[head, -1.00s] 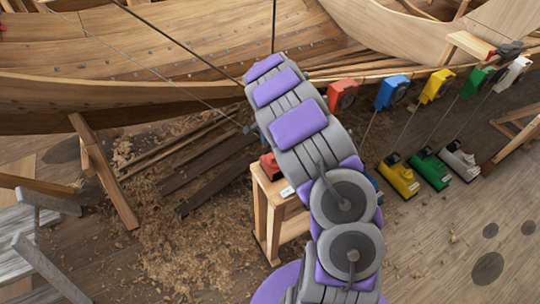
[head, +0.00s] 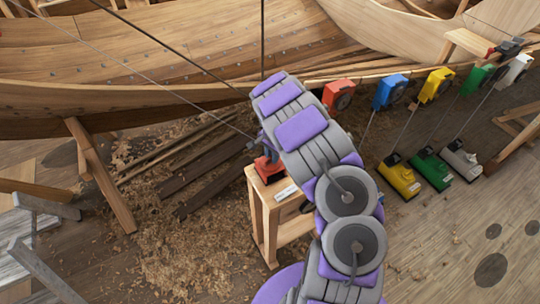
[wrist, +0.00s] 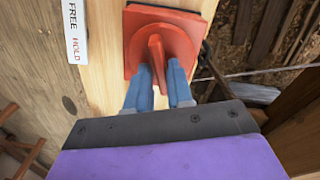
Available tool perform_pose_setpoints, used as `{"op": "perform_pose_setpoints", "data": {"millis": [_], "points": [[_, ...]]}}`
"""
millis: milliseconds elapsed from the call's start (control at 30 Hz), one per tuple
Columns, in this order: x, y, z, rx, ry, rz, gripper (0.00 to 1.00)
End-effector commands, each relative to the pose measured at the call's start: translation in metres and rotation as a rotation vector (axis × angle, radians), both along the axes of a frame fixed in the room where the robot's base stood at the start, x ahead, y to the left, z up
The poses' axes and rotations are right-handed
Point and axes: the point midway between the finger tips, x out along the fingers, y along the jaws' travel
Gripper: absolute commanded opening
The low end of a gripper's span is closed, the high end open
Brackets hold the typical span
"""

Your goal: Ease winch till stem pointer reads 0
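A red turning knob (wrist: 158,52) with a raised fin sits on a square red base on a wooden stand. The fin lies between the two blue fingers of my gripper (wrist: 159,78), which close in on both its sides in the wrist view. A white label (wrist: 75,30) beside the base reads FREE and HOLD. In the head view the red base (head: 269,168) shows on top of the stand under my arm. Taut lines rise from near there across the hull. I cannot make out the stem pointer or its reading.
The planked hull (head: 120,88) fills the back. Red (head: 338,94), blue (head: 390,90), yellow (head: 436,84), green and white units line its right side, with yellow (head: 399,178), green and grey blocks below. The wooden stand (head: 262,225) and a sloping prop (head: 100,175) flank shaving-covered floor.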

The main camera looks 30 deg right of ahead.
Motion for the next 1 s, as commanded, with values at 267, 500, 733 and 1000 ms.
{"op": "perform_pose_setpoints", "data": {"millis": [267,500,733,1000], "points": [[-0.001,0.013,0.003,-0.016,0.002,0.000,0.00],[-0.002,0.015,0.003,-0.013,0.003,0.001,0.00],[0.000,0.011,0.002,-0.008,0.000,0.002,0.00],[0.002,0.010,0.002,-0.006,0.001,0.060,0.00]]}}
